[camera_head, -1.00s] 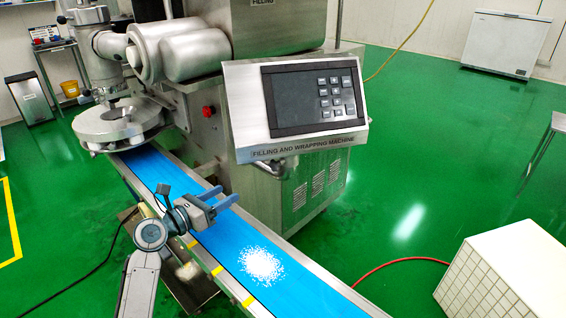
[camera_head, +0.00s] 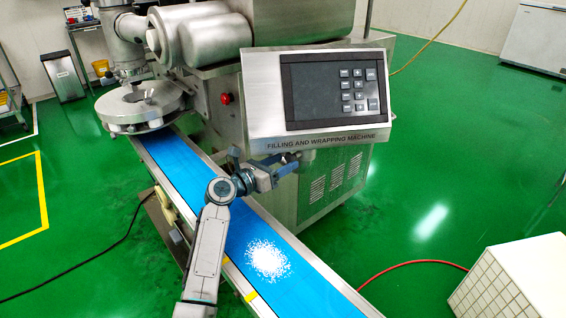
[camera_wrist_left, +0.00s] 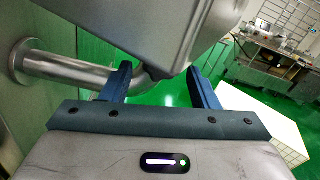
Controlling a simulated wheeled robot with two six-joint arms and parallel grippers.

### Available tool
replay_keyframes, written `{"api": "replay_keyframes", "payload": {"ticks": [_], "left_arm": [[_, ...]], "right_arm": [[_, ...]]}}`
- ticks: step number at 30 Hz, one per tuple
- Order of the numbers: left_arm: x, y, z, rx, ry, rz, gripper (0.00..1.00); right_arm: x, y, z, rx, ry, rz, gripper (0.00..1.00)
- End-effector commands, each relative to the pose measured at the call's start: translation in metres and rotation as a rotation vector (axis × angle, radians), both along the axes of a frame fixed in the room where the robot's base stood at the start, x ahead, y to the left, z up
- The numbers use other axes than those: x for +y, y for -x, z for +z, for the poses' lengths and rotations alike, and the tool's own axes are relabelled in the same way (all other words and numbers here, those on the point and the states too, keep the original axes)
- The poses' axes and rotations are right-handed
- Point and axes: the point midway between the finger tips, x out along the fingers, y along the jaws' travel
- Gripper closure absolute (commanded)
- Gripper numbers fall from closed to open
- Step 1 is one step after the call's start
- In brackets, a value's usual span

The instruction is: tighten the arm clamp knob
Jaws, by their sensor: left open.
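The arm clamp knob seems to be the small dark piece (camera_wrist_left: 160,73) under the control panel, where the support arm (camera_wrist_left: 65,70) meets the panel housing (camera_wrist_left: 140,30) in the left wrist view. Its shape is partly hidden by the housing. My left gripper (camera_wrist_left: 165,80) is open, with its two blue fingers on either side of that dark piece. I cannot tell whether they touch it. In the head view my left gripper (camera_head: 290,165) is just below the control panel (camera_head: 335,88). The knob is hard to make out there. My right gripper is not in view.
The blue conveyor belt (camera_head: 185,180) with a white granular pile (camera_head: 268,260) runs under my left arm. The machine's steel cabinet (camera_head: 330,190) stands behind the gripper. A white tiled block (camera_head: 515,280) is at the lower right. Green floor is free to the right.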

Motion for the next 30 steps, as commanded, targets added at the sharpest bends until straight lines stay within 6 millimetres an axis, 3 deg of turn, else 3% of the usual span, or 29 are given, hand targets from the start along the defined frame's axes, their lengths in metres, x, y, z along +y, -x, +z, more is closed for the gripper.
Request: {"api": "replay_keyframes", "payload": {"ticks": [11,18,30], "left_arm": [[-0.0054,-0.0051,0.0003,0.0,0.0,0.0,0.45],[-0.0051,-0.0049,0.0002,0.0,0.0,0.0,0.9],[-0.0049,-0.0049,0.001,-0.054,-0.054,0.0,0.9]], "right_arm": [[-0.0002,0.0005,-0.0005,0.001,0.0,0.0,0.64],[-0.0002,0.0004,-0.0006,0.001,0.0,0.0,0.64],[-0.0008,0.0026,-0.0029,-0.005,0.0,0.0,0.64]]}}
